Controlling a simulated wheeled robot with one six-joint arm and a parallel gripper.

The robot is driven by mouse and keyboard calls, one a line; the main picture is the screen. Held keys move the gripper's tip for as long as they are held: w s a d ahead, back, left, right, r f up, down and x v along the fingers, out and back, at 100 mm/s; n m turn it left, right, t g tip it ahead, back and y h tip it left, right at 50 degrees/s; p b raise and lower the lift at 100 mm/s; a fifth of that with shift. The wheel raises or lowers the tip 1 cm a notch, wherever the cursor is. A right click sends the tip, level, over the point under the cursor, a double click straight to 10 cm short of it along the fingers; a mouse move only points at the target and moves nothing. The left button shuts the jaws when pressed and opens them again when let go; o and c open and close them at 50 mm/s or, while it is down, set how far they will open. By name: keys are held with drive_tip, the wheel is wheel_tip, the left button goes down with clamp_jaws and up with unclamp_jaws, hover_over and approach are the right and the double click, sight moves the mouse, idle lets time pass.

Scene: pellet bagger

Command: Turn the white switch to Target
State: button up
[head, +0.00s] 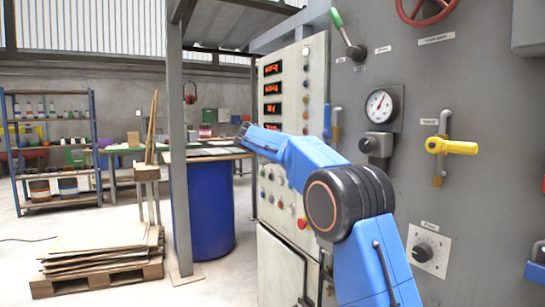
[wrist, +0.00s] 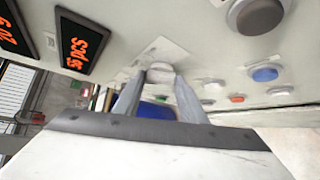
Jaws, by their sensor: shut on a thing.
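The white switch (wrist: 160,70) is a small pale knob on a light plate (wrist: 168,48) on the cream control panel, in the upper middle of the wrist view. My gripper (wrist: 161,80) has one finger on each side of the knob and is shut on it. The fingers hide part of the knob's sides. Its pointer and any Target mark on the plate are too small to read. In the head view my blue arm reaches left across the panel, and the switch cannot be made out there.
Red-lit displays (wrist: 80,40) sit beside the switch. A large grey knob (wrist: 257,15), a blue button (wrist: 265,74) and several other buttons are on the same panel. In the head view a blue barrel (head: 208,210) and a steel post (head: 179,150) stand left of the panel (head: 318,120).

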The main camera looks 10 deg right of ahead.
drive_tip(key=o, duration=1.1)
drive_tip(key=shift+c, duration=0.2)
drive_tip(key=v, duration=1.7)
drive_tip(key=shift+s, duration=0.15)
drive_tip(key=shift+a, duration=0.1)
